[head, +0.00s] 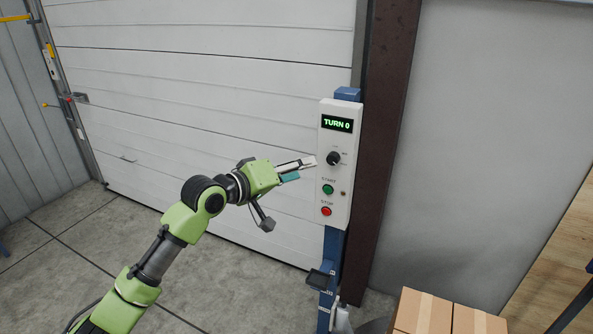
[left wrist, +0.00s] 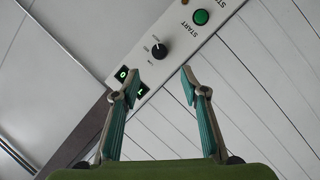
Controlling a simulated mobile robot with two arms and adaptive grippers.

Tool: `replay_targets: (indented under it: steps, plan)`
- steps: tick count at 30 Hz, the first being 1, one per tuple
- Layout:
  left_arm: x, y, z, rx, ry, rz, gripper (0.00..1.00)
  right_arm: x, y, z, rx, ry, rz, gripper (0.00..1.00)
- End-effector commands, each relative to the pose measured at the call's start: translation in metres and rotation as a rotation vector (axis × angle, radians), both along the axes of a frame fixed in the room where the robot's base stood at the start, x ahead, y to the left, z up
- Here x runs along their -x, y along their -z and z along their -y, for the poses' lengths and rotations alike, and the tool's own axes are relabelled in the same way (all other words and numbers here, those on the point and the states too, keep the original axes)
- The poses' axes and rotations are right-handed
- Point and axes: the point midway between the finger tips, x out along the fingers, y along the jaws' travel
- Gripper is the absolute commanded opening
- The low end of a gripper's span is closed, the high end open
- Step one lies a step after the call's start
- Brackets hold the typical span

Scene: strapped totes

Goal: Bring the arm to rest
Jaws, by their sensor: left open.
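My left arm reaches in from the left in the head view. Its gripper (head: 300,169) is just left of a white control box (head: 336,218) on a blue post. In the left wrist view the gripper (left wrist: 160,85) is open, with nothing between its fingers. The box shows there too (left wrist: 175,72), with its black knob (left wrist: 159,50) beyond the fingertips. In the head view the knob (head: 334,158) sits below a green display (head: 337,124) reading "TURN 0". A green START button (head: 328,189) and a red STOP button (head: 326,211) are below. My right gripper is not in view.
A large white sectional door (head: 200,80) stands behind the arm. A dark brown steel column (head: 385,140) is right of the box. Cardboard boxes (head: 450,315) sit at the bottom right. The grey floor (head: 50,245) at the left is clear.

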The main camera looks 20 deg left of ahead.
Motion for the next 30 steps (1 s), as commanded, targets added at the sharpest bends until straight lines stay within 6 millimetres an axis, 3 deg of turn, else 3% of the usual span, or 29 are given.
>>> replay_targets:
  steps: [17, 20, 23, 26, 30]
  plan:
    - [0.005, -0.001, -0.002, 0.000, 0.000, 0.000, 0.40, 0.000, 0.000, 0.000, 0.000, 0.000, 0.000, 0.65]
    - [0.003, 0.012, -0.005, -0.006, -0.010, -0.012, 0.40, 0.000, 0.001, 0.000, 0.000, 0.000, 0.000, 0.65]
    - [-0.003, 0.051, -0.015, -0.027, -0.039, -0.049, 0.40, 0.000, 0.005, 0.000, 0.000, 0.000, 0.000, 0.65]
    - [-0.007, 0.117, -0.030, -0.071, -0.080, -0.110, 0.40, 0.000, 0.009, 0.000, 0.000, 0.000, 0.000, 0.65]
    - [0.002, 0.223, -0.050, -0.162, -0.127, -0.211, 0.40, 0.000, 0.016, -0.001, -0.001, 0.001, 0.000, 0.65]
